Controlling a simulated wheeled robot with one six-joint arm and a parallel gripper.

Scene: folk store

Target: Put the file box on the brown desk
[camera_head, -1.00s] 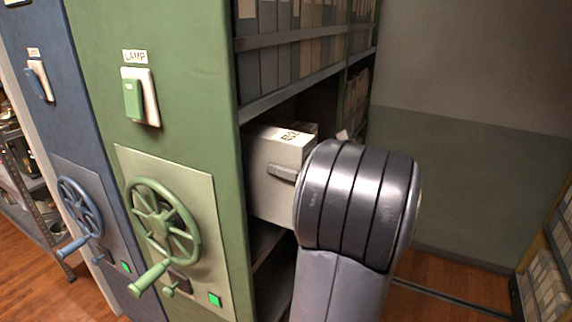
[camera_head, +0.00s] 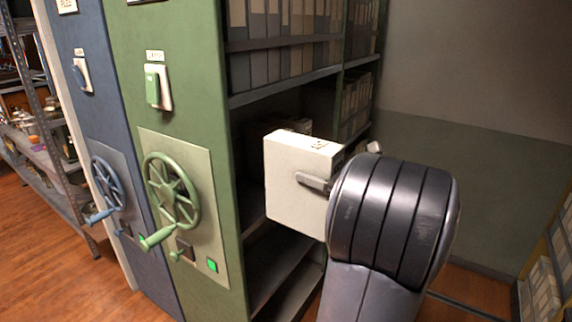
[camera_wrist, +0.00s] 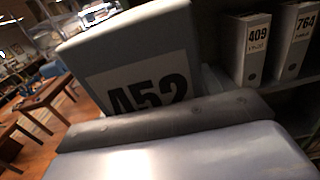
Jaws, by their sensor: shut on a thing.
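The file box (camera_head: 288,172) is a pale, upright box in front of the green shelf opening in the head view. In the wrist view the file box (camera_wrist: 125,48) carries a large label that appears to read 452. My gripper (camera_head: 316,183) is shut on the file box; one finger lies across its side, and my arm hides the rest. In the wrist view my gripper (camera_wrist: 165,122) crosses the lower part of the label. Brown wooden desks (camera_wrist: 22,102) show at the far left of the wrist view; I cannot tell which is the task's desk.
The green shelving unit (camera_head: 187,60) with a hand wheel (camera_head: 172,190) stands close at left. Other file boxes, 409 (camera_wrist: 247,50) and 764 (camera_wrist: 294,42), stand on the shelf. A metal rack (camera_head: 45,125) is at far left. Wooden floor lies open at lower left.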

